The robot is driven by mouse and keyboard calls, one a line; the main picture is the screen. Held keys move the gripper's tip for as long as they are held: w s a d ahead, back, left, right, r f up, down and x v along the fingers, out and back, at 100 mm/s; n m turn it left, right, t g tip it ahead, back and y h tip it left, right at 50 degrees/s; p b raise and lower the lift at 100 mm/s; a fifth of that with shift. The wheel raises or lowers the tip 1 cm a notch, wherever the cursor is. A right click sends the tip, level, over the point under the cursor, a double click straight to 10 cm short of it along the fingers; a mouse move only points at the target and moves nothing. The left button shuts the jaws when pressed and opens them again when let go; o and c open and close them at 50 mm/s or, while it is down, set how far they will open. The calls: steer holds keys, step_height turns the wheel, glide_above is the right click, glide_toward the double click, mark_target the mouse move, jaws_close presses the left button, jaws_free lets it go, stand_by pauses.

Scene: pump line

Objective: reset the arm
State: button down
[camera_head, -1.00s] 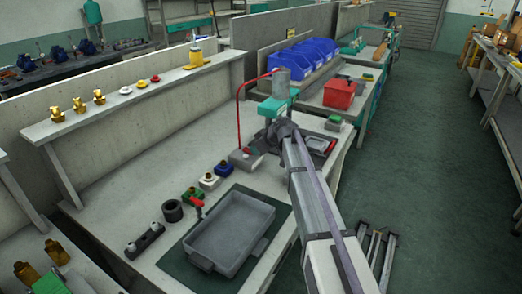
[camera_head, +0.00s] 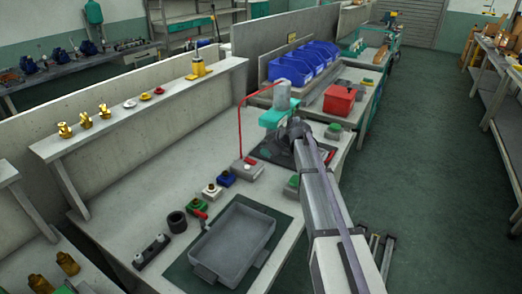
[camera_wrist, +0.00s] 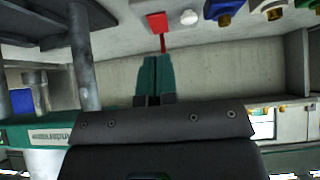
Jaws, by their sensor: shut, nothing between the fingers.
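My arm reaches over the right side of the workbench in the head view. Its wrist end is beside the teal pump stand (camera_head: 276,116); the fingertips are hidden there. In the wrist view my gripper (camera_wrist: 154,62) shows two teal fingers close together, with nothing between them. A red block with a short stem (camera_wrist: 157,22) lies beyond the fingertips. Grey posts (camera_wrist: 84,60) and a teal labelled base (camera_wrist: 40,135) stand at the left of the wrist view.
A grey tray (camera_head: 206,270) lies on a dark mat at the bench front. Blue bins (camera_head: 290,68) and a red box (camera_head: 339,99) stand farther back.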

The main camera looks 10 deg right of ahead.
steer(key=f+p+v, duration=0.1)
steer(key=p+v, duration=0.2)
steer(key=v, duration=0.4)
steer(key=s+a+f+m+g+h, duration=0.1)
steer(key=s+m+g+h, duration=0.1)
steer(key=s, duration=0.8)
steer(key=s+a+f+m+g+h, duration=0.1)
steer(key=s+m, duration=0.3)
steer(key=s, duration=0.7)
steer(key=s+a+f+m+g+h, duration=0.2)
steer(key=s+m+h, duration=0.1)
steer(key=s, duration=0.8)
steer(key=shift+m+g, duration=0.3)
steer(key=shift+m, duration=0.1)
